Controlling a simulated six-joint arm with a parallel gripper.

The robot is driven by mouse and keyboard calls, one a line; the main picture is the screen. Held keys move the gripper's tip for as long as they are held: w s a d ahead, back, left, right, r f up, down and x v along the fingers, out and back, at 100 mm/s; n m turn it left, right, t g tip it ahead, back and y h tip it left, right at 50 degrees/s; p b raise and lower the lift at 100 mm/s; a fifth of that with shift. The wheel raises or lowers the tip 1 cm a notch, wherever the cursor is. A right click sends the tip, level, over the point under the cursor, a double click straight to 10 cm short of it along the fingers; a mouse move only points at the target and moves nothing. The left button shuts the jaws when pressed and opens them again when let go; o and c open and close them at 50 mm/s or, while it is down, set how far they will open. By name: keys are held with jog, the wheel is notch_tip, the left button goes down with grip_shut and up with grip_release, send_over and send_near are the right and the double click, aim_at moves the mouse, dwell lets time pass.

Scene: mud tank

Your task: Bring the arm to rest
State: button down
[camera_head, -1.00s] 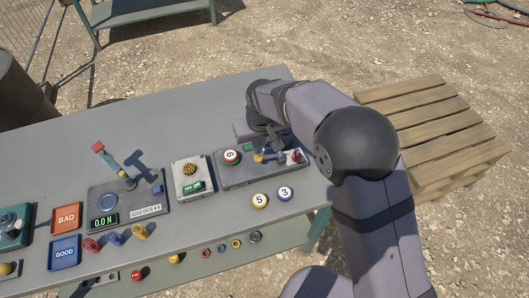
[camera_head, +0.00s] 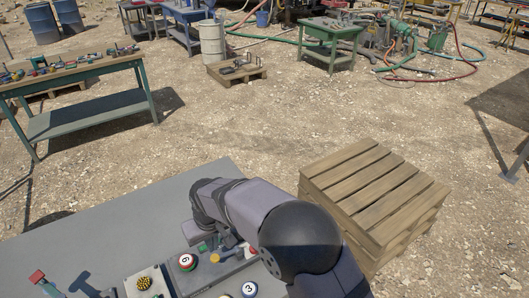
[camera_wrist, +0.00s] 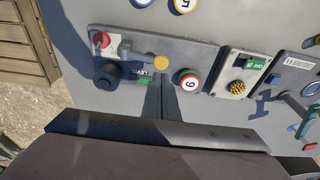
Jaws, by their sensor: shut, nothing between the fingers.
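My gripper (camera_wrist: 161,88) shows in the wrist view as two dark fingers close together, with nothing between them. It is over the bench near the edge of a grey control panel with a red knob (camera_wrist: 101,40), a yellow knob (camera_wrist: 161,62) and a ball marked 6 (camera_wrist: 187,82). In the head view my arm is bent over the right end of the grey bench (camera_head: 110,225). The fingers are hidden there behind the arm. The ball marked 6 also shows there (camera_head: 187,262).
A wooden pallet stack (camera_head: 375,195) stands on the ground right of the bench. A yellow-dotted button box (camera_wrist: 238,87) and a gauge panel (camera_wrist: 290,95) sit along the bench. A ball marked 3 (camera_head: 249,289) lies near its front edge. The bench's far part is bare.

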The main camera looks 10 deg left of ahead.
jog(key=s+d+f+g+h, duration=0.1)
jog(key=s+d+f+h, duration=0.15)
jog(key=s+d, duration=0.45)
jog(key=s+d+f+g+h, duration=0.1)
jog(key=s+d+f+g, duration=0.15)
jog(key=s+d, duration=0.45)
jog(key=s+d+r+m, duration=0.1)
jog(key=d+r+m, duration=0.1)
jog(key=d, duration=0.7)
jog(key=s+d+r+m, duration=0.1)
jog(key=d+r+m, duration=0.1)
jog(key=d, duration=0.7)
jog(key=w+d+r+m+t+y, duration=0.2)
jog(key=w+d+r+m, duration=0.1)
jog(key=d, duration=0.5)
jog(key=shift+w+d+r+m, duration=0.2)
jog(key=shift+r+m, duration=0.5)
jog(key=shift+m, duration=0.3)
